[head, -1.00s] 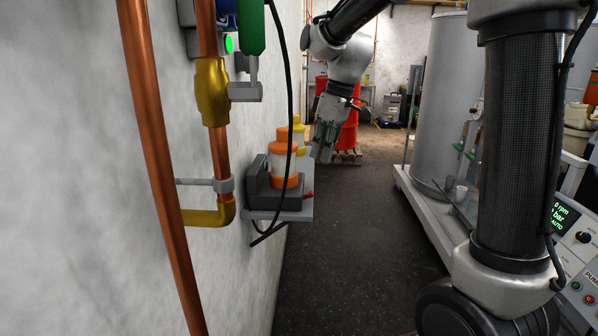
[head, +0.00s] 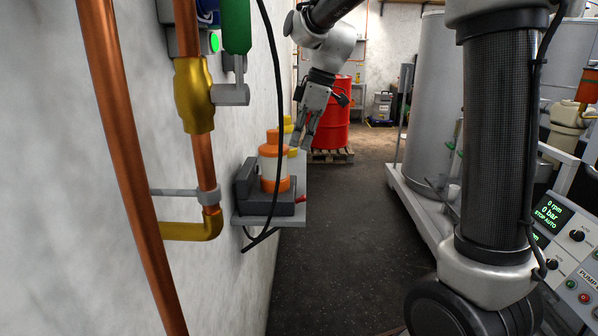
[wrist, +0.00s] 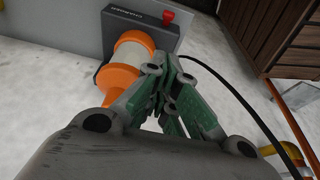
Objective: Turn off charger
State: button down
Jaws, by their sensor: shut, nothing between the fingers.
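The charger (head: 250,203) is a dark grey box on a small grey wall shelf (head: 290,219). It also shows upside down at the top of the wrist view (wrist: 128,17). A red switch (head: 300,199) sticks out from its right side in the head view, and stands at its edge in the wrist view (wrist: 168,17). An orange and white lamp-like unit (head: 269,165) sits in the charger. My gripper (head: 298,143) is shut and empty, behind and above the switch. In the wrist view its fingertips (wrist: 172,66) appear close to the orange unit, apart from the switch.
A black cable (head: 276,100) hangs in front of the shelf. Copper pipes (head: 118,140) with a yellow valve run along the left wall. A yellow unit (head: 288,127) stands behind the orange one. A red drum (head: 335,115) stands further back. The floor right of the shelf is clear.

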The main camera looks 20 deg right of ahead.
send_over(299, 199)
jog(key=a, duration=0.2)
jog(key=f, duration=0.9)
jog(key=shift+w+f, duration=0.15)
jog(key=shift+w, duration=0.15)
jog(key=shift+s+d+f, duration=0.1)
jog(key=shift+d+f, duration=0.2)
jog(key=shift+f, duration=0.3)
jog(key=shift+s+d+f, duration=0.1)
jog(key=shift+d+f, duration=0.2)
jog(key=shift+f, duration=0.25)
jog(key=shift+s+d+f, duration=0.1)
jog(key=shift+d+f, duration=0.2)
jog(key=shift+f, duration=0.3)
jog(key=shift+w+d, duration=0.1)
jog(key=shift+w, duration=0.05)
